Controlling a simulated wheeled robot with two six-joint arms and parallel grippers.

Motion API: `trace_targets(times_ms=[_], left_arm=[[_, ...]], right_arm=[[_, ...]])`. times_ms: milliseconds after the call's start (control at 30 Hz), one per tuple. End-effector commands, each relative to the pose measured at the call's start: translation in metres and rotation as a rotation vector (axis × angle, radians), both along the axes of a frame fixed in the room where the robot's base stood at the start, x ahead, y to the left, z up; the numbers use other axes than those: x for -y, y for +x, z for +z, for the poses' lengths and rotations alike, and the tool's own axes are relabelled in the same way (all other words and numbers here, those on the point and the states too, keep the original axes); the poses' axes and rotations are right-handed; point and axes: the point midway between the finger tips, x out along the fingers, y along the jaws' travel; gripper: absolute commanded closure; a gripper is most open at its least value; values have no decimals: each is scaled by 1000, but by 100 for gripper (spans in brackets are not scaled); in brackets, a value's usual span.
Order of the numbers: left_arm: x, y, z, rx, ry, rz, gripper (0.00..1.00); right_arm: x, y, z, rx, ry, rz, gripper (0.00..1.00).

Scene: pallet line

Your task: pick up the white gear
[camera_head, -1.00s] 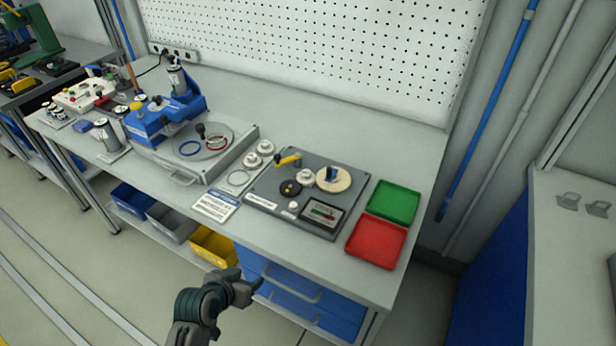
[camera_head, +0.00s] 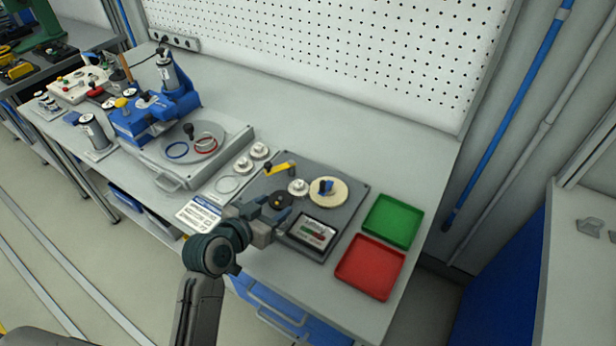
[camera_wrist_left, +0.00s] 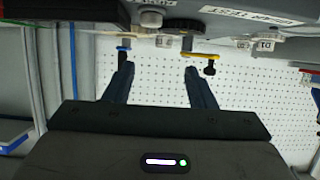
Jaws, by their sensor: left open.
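One small white gear (camera_head: 298,187) sits on the dark grey test plate (camera_head: 346,177), between a black disc (camera_head: 280,200) and a pale round disc with a blue piece on it. Two more white gear-like parts, one nearer (camera_head: 243,165) and one farther (camera_head: 260,150), stand on the bench left of the plate. My left gripper (camera_head: 277,207) is over the near left part of the plate, by the black disc, and hides part of it. In the left wrist view its two fingers (camera_wrist_left: 160,80) are apart and empty, with a white part (camera_wrist_left: 163,41) beyond them.
A green tray (camera_head: 393,221) and a red tray (camera_head: 370,266) lie right of the plate. A gauge display (camera_head: 313,231) is on the plate's front. A blue press (camera_head: 155,115) stands at left. A pegboard (camera_head: 340,50) rises behind; the bench strip before it is clear.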

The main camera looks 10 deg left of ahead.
Motion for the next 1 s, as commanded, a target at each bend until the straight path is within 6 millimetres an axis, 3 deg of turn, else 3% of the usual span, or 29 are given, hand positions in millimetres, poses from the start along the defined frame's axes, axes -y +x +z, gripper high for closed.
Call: trace_targets(times_ms=[300, 467, 767, 1000], left_arm=[[16, 41, -9, 15, -8, -1, 50], [21, 52, -15, 15, -5, -2, 50], [26, 82, -27, 14, -5, -2, 50], [33, 98, -36, 15, -6, -1, 50]], right_arm=[[-5, -12, 10, -14, 6, -1, 100], [-15, -24, 11, -29, 16, -6, 100], [-11, -11, 30, -13, 11, -4, 100], [-5, -8, 33, -10, 6, -2, 100]])
